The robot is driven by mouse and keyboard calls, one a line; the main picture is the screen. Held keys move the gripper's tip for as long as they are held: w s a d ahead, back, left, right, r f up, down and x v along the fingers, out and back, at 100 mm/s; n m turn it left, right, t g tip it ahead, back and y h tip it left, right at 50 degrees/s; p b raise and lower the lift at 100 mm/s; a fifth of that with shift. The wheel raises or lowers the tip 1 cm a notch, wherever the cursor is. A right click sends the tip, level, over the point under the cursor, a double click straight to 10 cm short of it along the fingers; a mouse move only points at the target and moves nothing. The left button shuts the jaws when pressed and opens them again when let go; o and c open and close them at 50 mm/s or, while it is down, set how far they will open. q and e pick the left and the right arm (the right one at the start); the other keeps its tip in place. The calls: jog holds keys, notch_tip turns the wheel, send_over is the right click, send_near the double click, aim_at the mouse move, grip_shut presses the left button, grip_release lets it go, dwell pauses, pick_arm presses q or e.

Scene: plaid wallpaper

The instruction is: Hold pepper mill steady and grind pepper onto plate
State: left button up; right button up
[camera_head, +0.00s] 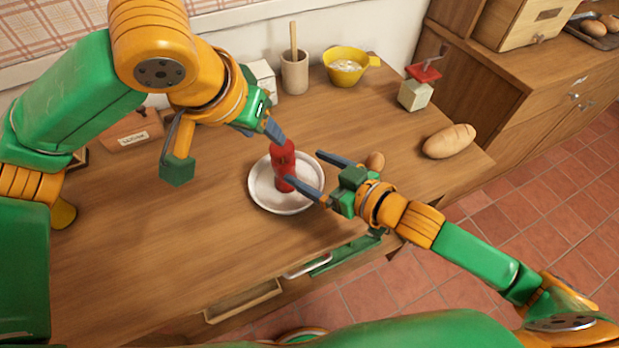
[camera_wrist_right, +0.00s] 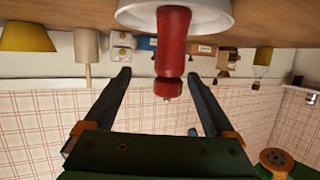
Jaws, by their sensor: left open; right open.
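A red pepper mill (camera_head: 283,158) stands upright on a white plate (camera_head: 262,196) on the wooden table. My left gripper (camera_head: 276,130) is at the mill's upper left, with its fingers close to the mill's top; I cannot tell whether they touch it. My right gripper (camera_head: 308,172) is open at the mill's right side, and one finger overlaps the mill in the head view. In the right wrist view, the mill (camera_wrist_right: 173,50) hangs upside down in the picture from the plate (camera_wrist_right: 215,14), between the two open fingers (camera_wrist_right: 158,95) and not gripped.
A utensil crock (camera_head: 294,76), a yellow bowl (camera_head: 346,70) and a coffee grinder (camera_head: 416,92) stand at the back. The table's left front is clear.

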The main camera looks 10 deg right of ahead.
aim_at(292, 173)
jog(key=shift+s+a+f+n+g, duration=0.15)
jog(key=shift+f, duration=0.25)
jog(key=shift+s+a+f+n+g, duration=0.15)
jog(key=shift+f, duration=0.2)
jog(key=shift+w+a+f, duration=0.1)
jog(key=shift+a+f, duration=0.15)
jog(key=shift+f, duration=0.05)
jog(key=x, duration=0.6)
jog(key=shift+w+a+f, duration=0.1)
jog(key=shift+a+f, duration=0.05)
jog(key=shift+a, duration=0.15)
grip_shut()
